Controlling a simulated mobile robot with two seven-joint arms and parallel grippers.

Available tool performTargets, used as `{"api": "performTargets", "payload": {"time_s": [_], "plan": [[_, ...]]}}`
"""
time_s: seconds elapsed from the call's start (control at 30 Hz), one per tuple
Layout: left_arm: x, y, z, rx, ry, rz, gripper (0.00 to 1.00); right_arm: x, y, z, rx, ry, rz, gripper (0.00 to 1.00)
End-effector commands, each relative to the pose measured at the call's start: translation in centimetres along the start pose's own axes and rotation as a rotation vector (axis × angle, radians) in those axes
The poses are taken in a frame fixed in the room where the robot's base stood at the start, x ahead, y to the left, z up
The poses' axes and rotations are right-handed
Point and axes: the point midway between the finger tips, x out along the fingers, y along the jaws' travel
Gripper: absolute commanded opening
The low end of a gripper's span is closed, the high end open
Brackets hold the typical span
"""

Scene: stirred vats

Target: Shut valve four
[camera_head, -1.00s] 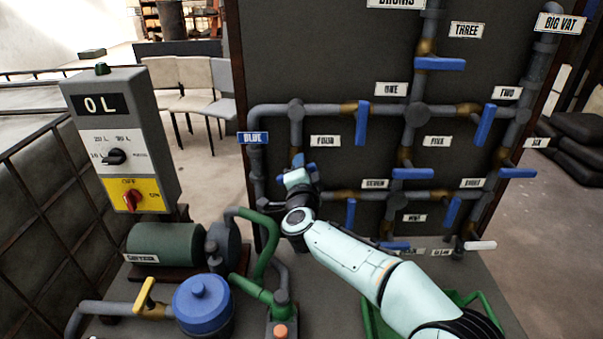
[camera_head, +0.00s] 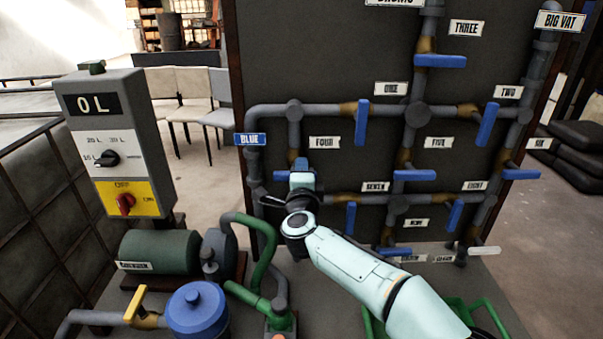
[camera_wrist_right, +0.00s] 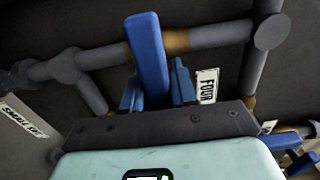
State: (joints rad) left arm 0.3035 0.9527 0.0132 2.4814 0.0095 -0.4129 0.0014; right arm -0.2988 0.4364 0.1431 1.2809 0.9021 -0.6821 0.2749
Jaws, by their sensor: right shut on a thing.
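Valve four has a blue lever (camera_wrist_right: 148,55) with a brass body (camera_wrist_right: 176,41) on a grey pipe, beside the label FOUR (camera_wrist_right: 207,85). In the wrist view the lever lies across the pipe. My right gripper (camera_wrist_right: 157,87) is shut on this lever, with one blue fingertip on each side of it. In the head view the label FOUR (camera_head: 324,142) is just up and right of my right gripper (camera_head: 298,172). There the gripper hides most of the lever; blue shows beside and above it. My left gripper is not in view.
Other blue levers, such as valve one's (camera_head: 361,122) and valve seven's (camera_head: 350,218), are on the dark panel (camera_head: 330,50) to the right. A control box (camera_head: 113,140) reading 0 L, a green motor (camera_head: 160,251) and a blue pot (camera_head: 197,310) stand at left.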

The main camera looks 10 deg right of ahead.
Motion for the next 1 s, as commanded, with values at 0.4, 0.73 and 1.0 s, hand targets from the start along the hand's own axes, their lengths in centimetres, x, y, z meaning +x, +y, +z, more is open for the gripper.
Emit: {"api": "performTargets", "payload": {"time_s": [0.4,0.73,1.0], "plan": [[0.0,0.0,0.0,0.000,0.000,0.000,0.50,0.0,0.1,0.1,0.004,-0.002,0.002,0.48],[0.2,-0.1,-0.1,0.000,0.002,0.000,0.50,-0.8,0.0,0.0,0.003,-0.001,0.000,0.48],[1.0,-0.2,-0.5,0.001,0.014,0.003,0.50,-5.7,0.1,0.0,0.003,-0.004,0.000,0.48]]}}
